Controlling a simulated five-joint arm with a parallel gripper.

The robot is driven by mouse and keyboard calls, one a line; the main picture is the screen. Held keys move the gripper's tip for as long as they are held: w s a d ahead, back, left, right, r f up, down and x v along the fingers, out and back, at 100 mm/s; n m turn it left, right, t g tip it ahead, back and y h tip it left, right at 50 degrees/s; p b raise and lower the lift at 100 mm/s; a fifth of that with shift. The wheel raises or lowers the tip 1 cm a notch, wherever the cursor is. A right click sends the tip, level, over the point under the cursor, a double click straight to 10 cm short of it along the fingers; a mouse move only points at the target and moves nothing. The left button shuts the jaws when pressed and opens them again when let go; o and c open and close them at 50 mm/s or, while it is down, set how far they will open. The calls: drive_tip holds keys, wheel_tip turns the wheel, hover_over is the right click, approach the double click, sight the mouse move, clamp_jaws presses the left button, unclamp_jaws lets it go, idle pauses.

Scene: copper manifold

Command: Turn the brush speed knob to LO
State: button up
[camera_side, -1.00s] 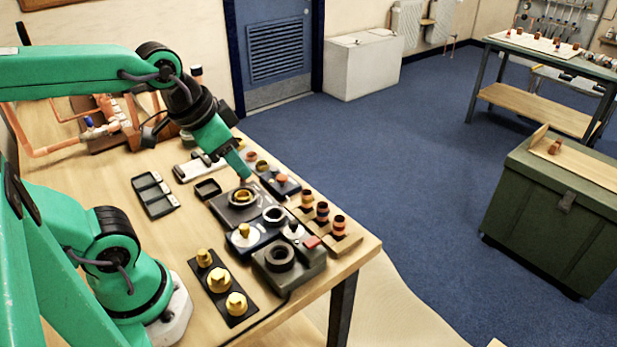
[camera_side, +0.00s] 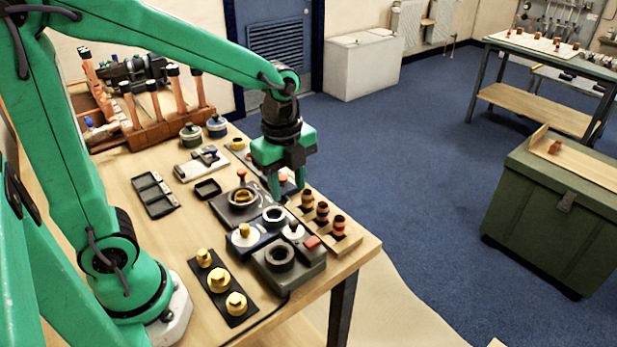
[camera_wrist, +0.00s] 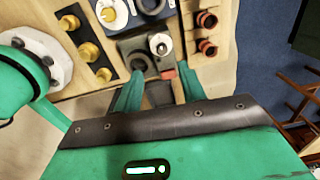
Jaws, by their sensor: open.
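A dark grey machine box (camera_side: 283,272) with a round black socket and a red switch stands at the table's front right corner. On it is a pale round dial with a dark knob (camera_side: 293,228), which I take to be the brush speed knob. In the wrist view the dial (camera_wrist: 160,44) shows beyond my fingers, beside the box's black socket. Its LO mark is too small to read. My gripper (camera_side: 288,190) points down behind the box, apart from the knob. Its fingers (camera_wrist: 161,74) are spread with nothing between them.
A wooden rack of copper fittings (camera_side: 322,215) stands just right of the knob. A black strip with brass fittings (camera_side: 222,288) lies at front left. Other fixtures crowd the space behind the box. The table's right edge is close.

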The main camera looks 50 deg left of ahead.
sight(294, 221)
drive_tip(key=shift+w+d+f+m, duration=0.25)
drive_tip(key=shift+w+f+m, duration=0.15)
drive_tip(key=shift+f+m, duration=0.4)
drive_tip(key=shift+r, duration=0.15)
drive_tip(key=shift+f, duration=3.9)
clamp_jaws()
